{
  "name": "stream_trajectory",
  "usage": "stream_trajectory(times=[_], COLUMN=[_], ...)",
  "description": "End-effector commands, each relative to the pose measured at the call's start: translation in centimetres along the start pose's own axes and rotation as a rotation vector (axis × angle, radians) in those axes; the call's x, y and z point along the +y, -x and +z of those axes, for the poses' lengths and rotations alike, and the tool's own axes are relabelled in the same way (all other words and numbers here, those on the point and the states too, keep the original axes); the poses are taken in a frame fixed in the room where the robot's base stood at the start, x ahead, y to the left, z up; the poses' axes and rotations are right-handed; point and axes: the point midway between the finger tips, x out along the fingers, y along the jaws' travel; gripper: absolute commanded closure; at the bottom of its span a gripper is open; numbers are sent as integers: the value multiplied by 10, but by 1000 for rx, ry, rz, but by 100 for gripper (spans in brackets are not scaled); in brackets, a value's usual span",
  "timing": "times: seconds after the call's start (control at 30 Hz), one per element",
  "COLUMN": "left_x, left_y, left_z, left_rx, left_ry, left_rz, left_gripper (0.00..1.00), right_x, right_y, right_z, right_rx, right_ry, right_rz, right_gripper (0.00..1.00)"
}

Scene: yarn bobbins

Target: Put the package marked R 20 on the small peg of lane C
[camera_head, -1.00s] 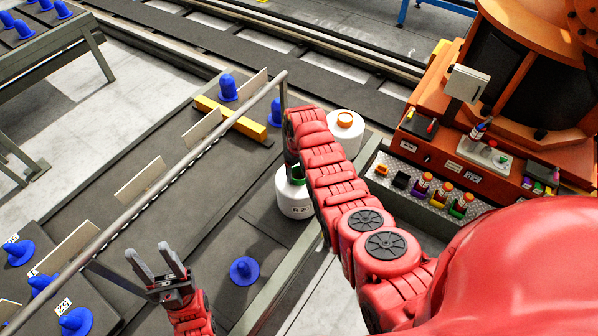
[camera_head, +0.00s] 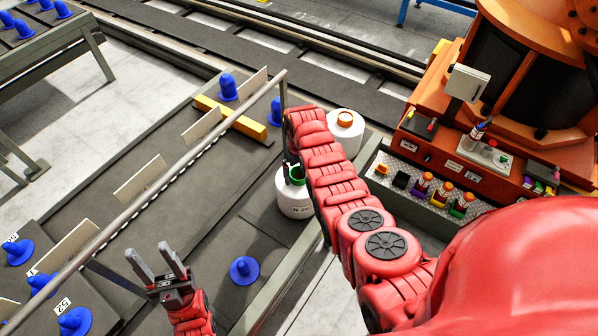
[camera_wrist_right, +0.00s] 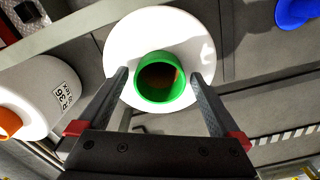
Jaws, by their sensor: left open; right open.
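The white package marked R 20 (camera_head: 294,203) has a green core and stands upright on the dark lane surface, partly behind my right arm. In the right wrist view it is the white disc (camera_wrist_right: 207,45) with the green ring (camera_wrist_right: 160,97) around a dark hole. My right gripper (camera_wrist_right: 160,76) is open, with one finger on each side of the green core; contact cannot be told. In the head view my arm largely hides it. My left gripper (camera_head: 156,255) is open and empty. A blue peg (camera_head: 244,269) stands bare right of it. No lane C mark is readable.
A second white package with an orange core (camera_head: 345,128) stands behind my right arm; it also shows in the wrist view (camera_wrist_right: 30,95). A long grey rail (camera_head: 190,159) crosses above the lanes. More blue pegs (camera_head: 75,321) and low white dividers (camera_head: 140,178) stand on the lanes.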

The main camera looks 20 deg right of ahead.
Motion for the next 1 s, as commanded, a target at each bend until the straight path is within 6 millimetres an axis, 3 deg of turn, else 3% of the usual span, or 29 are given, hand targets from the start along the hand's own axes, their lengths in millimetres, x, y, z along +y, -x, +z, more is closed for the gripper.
stream_trajectory(times=[0.17, 0.37, 0.67, 0.7, 0.73, 1.0], left_x=[0, 0, 1, 0, 0, -2], left_y=[2, 8, 28, 8, 1, -41], left_z=[0, 1, 5, 1, 0, -7], left_rx=[0, 0, 0, -1, 0, 0], left_ry=[0, 0, 0, 0, 0, 0], left_rz=[0, 0, 0, 0, 0, 0], left_gripper=[50, 50, 50, 50, 50, 50], right_x=[0, 1, 1, 0, 0, 0], right_y=[7, 30, 88, 106, 112, 157], right_z=[-1, -1, -2, 0, 0, 0], right_rx=[1, 7, 9, 2, 1, 1], right_ry=[0, 0, -1, 0, 0, 0], right_rz=[0, 3, 4, 2, 1, 1], right_gripper=[0, 0, 0, 0, 0, 0])
